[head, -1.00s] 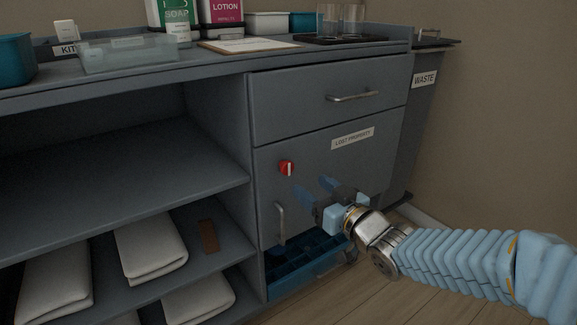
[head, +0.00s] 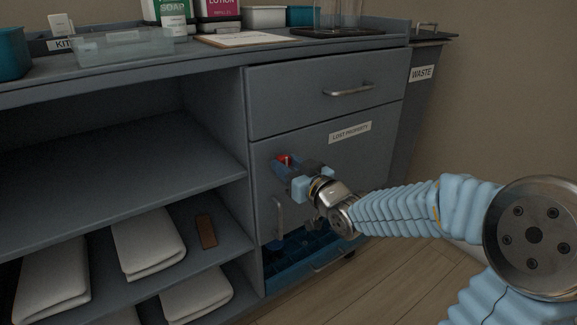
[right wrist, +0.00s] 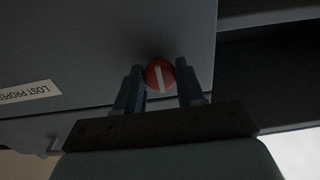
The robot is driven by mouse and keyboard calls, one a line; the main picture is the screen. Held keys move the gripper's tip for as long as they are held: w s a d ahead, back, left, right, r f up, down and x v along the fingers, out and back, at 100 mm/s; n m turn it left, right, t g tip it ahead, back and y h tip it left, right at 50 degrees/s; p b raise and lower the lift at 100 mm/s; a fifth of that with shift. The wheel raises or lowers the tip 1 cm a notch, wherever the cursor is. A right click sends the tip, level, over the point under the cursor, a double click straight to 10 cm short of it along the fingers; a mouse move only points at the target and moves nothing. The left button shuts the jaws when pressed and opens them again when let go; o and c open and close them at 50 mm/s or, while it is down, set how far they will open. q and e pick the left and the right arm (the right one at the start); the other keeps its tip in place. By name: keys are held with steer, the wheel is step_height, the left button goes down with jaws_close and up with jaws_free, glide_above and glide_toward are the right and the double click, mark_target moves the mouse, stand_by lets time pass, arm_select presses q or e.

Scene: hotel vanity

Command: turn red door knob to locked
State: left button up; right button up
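The red door knob (head: 284,160) is on the front of the door labelled LOST PROPERTY (head: 300,140). In the right wrist view the knob (right wrist: 159,75) is round with a white bar, which stands nearly upright in that picture. My right gripper (head: 283,170) is at the knob. In the right wrist view its two fingers (right wrist: 163,82) stand apart, one on each side of the knob, with a gap visible on the right side; contact on the left side is unclear. My left gripper is not in view.
A vertical door handle (head: 279,220) is below the knob. A drawer with a handle (head: 349,89) is above the door. A blue compartment tray (head: 300,275) lies low under it. Open shelves with folded towels (head: 148,243) are at left. A WASTE bin (head: 424,80) stands at right.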

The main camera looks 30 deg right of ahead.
steer(key=c, duration=0.5)
steer(key=m+b, duration=0.1)
steer(key=m, duration=0.6)
steer(key=shift+m+b, duration=0.3)
steer(key=shift+b, duration=0.1)
steer(key=m+b, duration=0.1)
steer(key=m, duration=0.4)
steer(key=shift+a, duration=0.1)
steer(key=m+b, duration=0.1)
steer(key=m, duration=0.4)
steer(key=shift+b, duration=0.35)
steer(key=shift+m, duration=0.3)
